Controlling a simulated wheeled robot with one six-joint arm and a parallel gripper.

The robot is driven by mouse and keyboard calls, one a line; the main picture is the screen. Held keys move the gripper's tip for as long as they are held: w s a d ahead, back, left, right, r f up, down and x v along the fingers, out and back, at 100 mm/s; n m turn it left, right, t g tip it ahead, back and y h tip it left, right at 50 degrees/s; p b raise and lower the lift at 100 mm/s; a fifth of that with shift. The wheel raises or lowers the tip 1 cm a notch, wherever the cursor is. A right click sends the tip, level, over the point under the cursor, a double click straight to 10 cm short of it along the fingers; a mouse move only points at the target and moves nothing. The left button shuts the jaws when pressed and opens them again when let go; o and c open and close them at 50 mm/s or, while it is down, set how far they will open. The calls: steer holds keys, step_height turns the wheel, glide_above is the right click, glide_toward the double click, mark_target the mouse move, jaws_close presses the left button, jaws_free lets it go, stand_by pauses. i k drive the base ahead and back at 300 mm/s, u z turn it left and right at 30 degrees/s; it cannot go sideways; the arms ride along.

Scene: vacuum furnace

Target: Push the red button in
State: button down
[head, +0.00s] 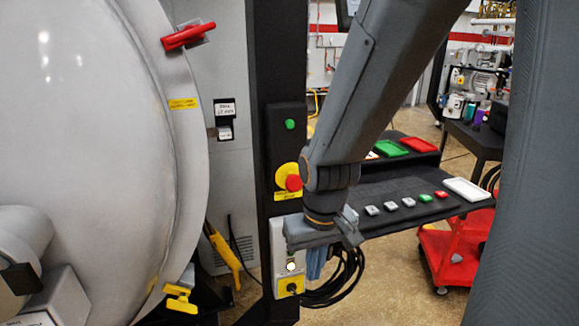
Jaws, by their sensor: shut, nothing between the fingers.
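The red button (293,183) is a round mushroom head on a yellow plate, fixed to a dark upright post beside the large grey furnace door. It stands out from the plate and its face is in plain view. My gripper (315,264) hangs below and slightly right of the button, with its bluish fingers pointing down in front of the lower switch panel. The fingers look closed together and hold nothing. The gripper appears apart from the button. My forearm passes close to the button's right side, and the depth gap between them is hard to judge.
A green button (290,124) sits above the red one. A lower panel has a white button (291,266) and a black knob (292,288) on yellow. A dark table (385,212) with small blocks and trays stands right, and black cables hang below my gripper.

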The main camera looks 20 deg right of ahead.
mark_target(293, 183)
steer(key=z, duration=0.55)
steer(key=k, duration=1.3)
steer(key=z, duration=0.7)
steer(key=i, duration=0.65)
steer(key=u, duration=0.2)
